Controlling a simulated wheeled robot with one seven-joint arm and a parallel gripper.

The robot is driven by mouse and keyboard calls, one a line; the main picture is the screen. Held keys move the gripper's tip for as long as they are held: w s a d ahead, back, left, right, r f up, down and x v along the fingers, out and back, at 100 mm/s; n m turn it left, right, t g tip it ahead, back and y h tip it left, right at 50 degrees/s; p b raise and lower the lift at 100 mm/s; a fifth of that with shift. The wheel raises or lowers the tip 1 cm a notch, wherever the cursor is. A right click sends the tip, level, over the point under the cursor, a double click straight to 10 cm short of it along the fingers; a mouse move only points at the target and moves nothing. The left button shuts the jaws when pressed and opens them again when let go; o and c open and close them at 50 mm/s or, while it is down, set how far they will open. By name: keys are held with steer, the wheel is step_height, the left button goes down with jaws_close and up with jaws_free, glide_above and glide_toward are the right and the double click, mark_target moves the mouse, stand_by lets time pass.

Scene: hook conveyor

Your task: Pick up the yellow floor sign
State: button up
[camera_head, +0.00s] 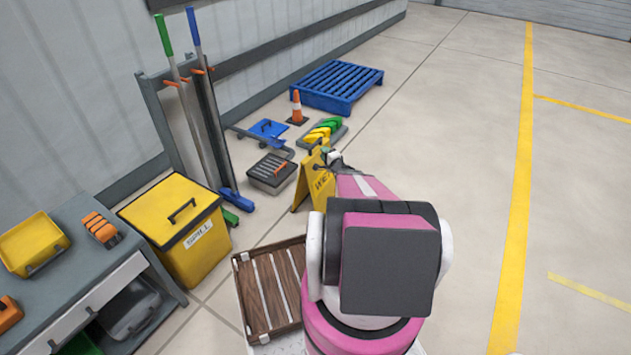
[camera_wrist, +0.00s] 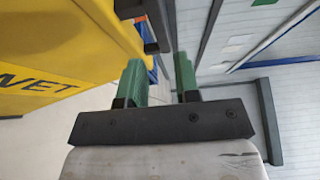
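The yellow floor sign (camera_head: 314,184) stands upright on the floor, just left of the end of my arm in the head view. It has dark lettering and a dark handle (camera_head: 317,146) on top. My gripper (camera_head: 329,156) is beside the top of the sign, close to the handle; my arm hides the right part of the sign. In the wrist view the sign (camera_wrist: 60,50) fills the upper left. My gripper (camera_wrist: 159,76) has its two green fingers apart with nothing held between them. A dark piece, probably the handle, shows just beyond the fingers.
A yellow spill bin (camera_head: 178,228), a wooden slatted crate (camera_head: 270,287) and a grey bench (camera_head: 95,255) stand at left. A dark toolbox (camera_head: 272,173), orange cone (camera_head: 297,108) and blue pallet (camera_head: 338,87) lie beyond. The floor at right is clear.

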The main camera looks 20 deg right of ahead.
mark_target(316, 145)
steer(key=w, duration=0.3)
steer(key=w+a, duration=0.1)
steer(key=w, duration=0.4)
steer(key=shift+w+a, duration=0.25)
steer(key=shift+w, duration=0.05)
jaws_close()
stand_by(1.2)
